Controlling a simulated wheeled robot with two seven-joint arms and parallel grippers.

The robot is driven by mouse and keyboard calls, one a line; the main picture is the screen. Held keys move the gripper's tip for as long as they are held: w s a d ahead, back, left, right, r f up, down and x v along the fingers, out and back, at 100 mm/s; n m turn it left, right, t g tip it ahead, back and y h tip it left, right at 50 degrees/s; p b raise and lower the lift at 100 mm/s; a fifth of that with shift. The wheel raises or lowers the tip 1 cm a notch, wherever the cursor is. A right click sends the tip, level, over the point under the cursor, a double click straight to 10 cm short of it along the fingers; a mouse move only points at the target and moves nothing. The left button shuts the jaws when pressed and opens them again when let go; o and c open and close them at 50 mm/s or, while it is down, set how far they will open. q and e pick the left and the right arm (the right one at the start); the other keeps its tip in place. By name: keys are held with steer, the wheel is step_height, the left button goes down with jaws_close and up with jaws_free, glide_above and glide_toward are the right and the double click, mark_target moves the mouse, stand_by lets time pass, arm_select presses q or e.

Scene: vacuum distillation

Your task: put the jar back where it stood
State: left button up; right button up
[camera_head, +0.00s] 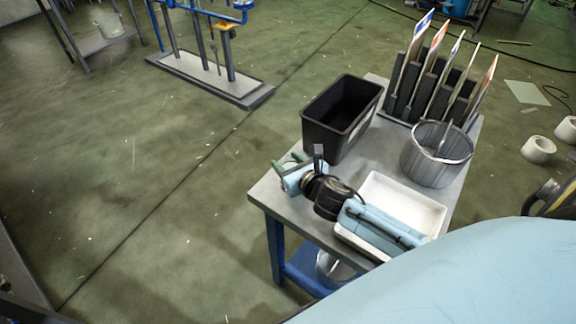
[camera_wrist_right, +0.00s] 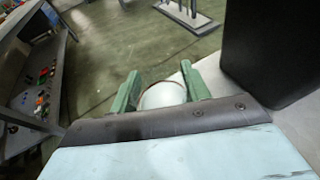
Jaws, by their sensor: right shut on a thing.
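My right gripper (camera_head: 287,163) is over the near left corner of the grey worktable (camera_head: 268,197); its green fingers also show in the right wrist view (camera_wrist_right: 162,84). It is shut on a pale, round jar (camera_wrist_right: 163,96), which sits between the two fingers in that view. In the head view the jar is mostly hidden by the gripper. I cannot tell whether the jar touches the tabletop or hangs just above it. My left gripper is not in view.
A black bin (camera_head: 318,138) stands close behind the gripper. A white tray (camera_head: 428,208) lies under my right arm. A grey bucket (camera_head: 418,164) and a dark rack (camera_head: 402,98) with several upright panels fill the far side. The floor left of the table is open.

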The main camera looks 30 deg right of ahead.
steer(key=shift+f, duration=0.2)
steer(key=o, duration=1.1)
steer(key=shift+o, duration=0.2)
steer(key=shift+r, duration=0.2)
steer(key=p+v, duration=0.1)
steer(key=v, duration=1.1)
steer(key=shift+f, duration=0.1)
